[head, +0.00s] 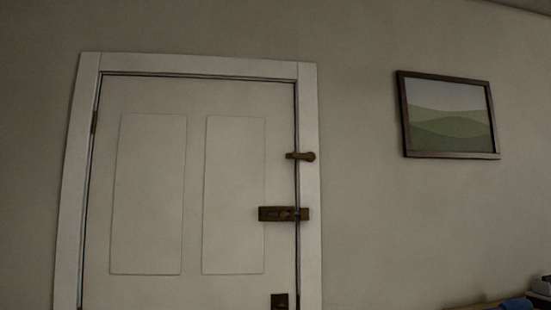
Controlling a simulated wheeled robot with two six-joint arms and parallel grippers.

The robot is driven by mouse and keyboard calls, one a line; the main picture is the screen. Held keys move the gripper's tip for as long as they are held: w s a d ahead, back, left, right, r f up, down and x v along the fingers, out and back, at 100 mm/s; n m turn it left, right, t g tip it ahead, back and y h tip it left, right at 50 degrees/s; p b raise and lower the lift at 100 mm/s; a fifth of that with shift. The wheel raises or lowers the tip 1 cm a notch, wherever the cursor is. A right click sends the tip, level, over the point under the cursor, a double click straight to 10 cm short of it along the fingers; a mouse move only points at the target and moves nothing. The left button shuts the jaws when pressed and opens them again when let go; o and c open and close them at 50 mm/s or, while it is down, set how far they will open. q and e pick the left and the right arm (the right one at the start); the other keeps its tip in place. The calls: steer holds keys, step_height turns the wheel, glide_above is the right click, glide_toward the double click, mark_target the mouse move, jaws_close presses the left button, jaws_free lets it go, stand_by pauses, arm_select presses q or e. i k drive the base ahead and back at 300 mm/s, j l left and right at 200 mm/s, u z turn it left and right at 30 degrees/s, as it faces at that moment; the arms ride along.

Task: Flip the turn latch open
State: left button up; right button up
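A closed white panel door (195,195) fills the left and middle of the head view. A small dark brass turn latch (300,156) sits at its right edge, in the upper part. The latch lies horizontally. Its rounded right end is on the white door frame (309,250), and its narrower left end reaches across the gap onto the door. Neither of my grippers is in view.
Below the latch, a brass bolt or hasp plate (283,213) also spans the gap. A dark fitting (279,301) is cut off at the bottom. A framed landscape picture (448,116) hangs on the right wall. Several items (515,303) show partly at bottom right.

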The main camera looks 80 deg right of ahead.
mark_target(294, 155)
steer(key=z, duration=2.95)
